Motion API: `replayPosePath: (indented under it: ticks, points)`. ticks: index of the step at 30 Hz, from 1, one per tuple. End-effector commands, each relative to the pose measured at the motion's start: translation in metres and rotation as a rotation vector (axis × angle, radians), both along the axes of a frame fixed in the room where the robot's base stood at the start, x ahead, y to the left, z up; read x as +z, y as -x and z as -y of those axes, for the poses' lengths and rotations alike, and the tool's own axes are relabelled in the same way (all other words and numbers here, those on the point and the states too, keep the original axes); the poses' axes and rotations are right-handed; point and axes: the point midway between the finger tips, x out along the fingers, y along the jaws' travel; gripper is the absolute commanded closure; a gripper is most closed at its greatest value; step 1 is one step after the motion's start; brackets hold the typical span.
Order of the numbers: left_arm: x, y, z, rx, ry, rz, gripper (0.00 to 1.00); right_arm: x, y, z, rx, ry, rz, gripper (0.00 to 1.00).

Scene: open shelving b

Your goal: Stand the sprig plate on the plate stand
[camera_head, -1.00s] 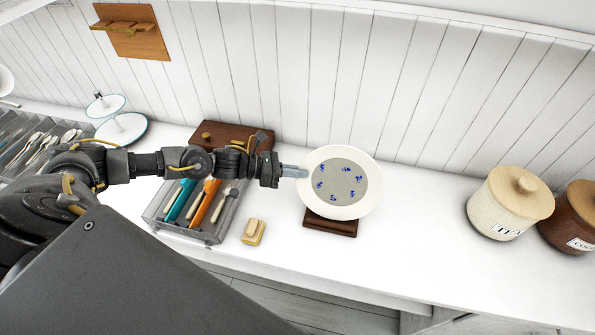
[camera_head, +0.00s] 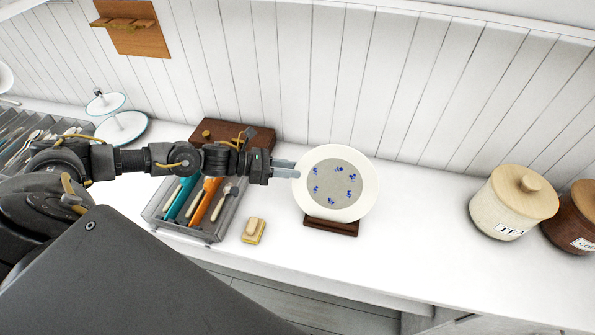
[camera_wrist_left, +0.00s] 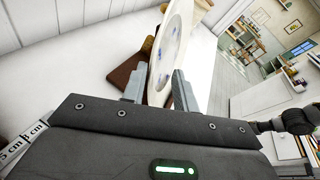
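The sprig plate (camera_head: 367,187), cream-rimmed with a grey centre and blue sprigs, stands nearly upright on the dark wooden plate stand (camera_head: 331,228). The plate hides most of the stand. My left gripper (camera_head: 286,168) is at the plate's left edge with its fingers spread. In the left wrist view the plate (camera_wrist_left: 172,50) shows edge-on between the two fingertips (camera_wrist_left: 160,88), with gaps beside it. The stand's brown wood (camera_wrist_left: 125,72) shows behind the left finger. My right gripper is not in view.
A cutlery tray (camera_head: 213,238) and a small yellow-and-wood block (camera_head: 254,230) lie left of the stand. A brown wooden box (camera_head: 232,138) is behind my wrist. Tea (camera_head: 513,203) and brown (camera_head: 578,218) canisters stand at the right. The counter between stand and canisters is clear.

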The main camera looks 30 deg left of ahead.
Motion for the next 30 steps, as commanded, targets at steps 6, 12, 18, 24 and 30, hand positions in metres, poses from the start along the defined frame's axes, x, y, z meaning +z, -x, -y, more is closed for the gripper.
replayPosePath:
  ticks: [6, 12, 18, 24, 30]
  points:
    - [0.007, 0.024, -0.038, 0.002, -0.004, 0.001, 0.71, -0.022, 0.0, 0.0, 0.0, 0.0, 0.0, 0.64]
    - [0.017, 0.037, -0.06, 0.0, 0.0, 0.001, 0.71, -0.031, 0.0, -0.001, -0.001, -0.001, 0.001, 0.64]
    - [0.021, 0.042, -0.066, 0.0, 0.002, 0.002, 0.71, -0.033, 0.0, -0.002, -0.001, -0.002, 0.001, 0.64]
    - [0.022, 0.042, -0.066, 0.0, 0.002, 0.002, 0.71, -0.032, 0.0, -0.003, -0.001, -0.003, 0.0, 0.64]
    - [0.022, 0.041, -0.066, 0.0, 0.002, 0.002, 0.71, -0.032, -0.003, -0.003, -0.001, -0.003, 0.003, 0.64]
